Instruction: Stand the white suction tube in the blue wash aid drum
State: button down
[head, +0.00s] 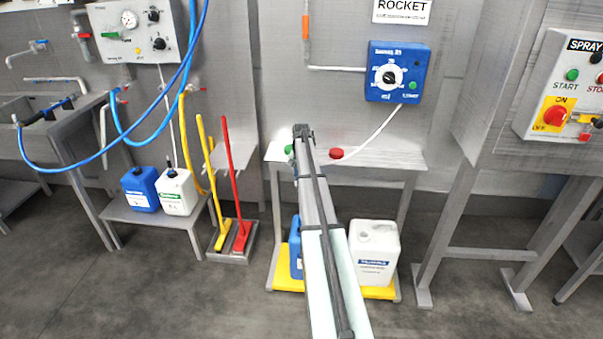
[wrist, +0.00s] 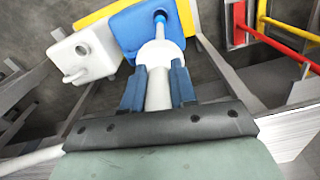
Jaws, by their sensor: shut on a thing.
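My gripper (wrist: 158,88) is shut on the white suction tube (wrist: 158,93), between its blue fingers. A round white collar (wrist: 160,53) sits just beyond the fingertips, and a narrow pale end reaches over the blue wash aid drum (wrist: 128,28). The tip overlaps the drum's mouth in the wrist view; I cannot tell whether it has entered. The tube's hose (head: 372,135) runs down from the blue dosing box (head: 397,72).
A white canister (head: 374,250) stands right of the blue drum on a yellow tray (head: 382,293). A steel shelf (head: 395,158) above carries a red cap (head: 336,153) and a green cap (head: 289,149). Another blue canister (head: 140,188) stands on a low left bench.

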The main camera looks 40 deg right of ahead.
jog(key=shift+f, duration=13)
jog(key=c, duration=0.8)
grip_release()
notch_tip(320, 180, up, 14)
jog(key=shift+f, duration=0.15)
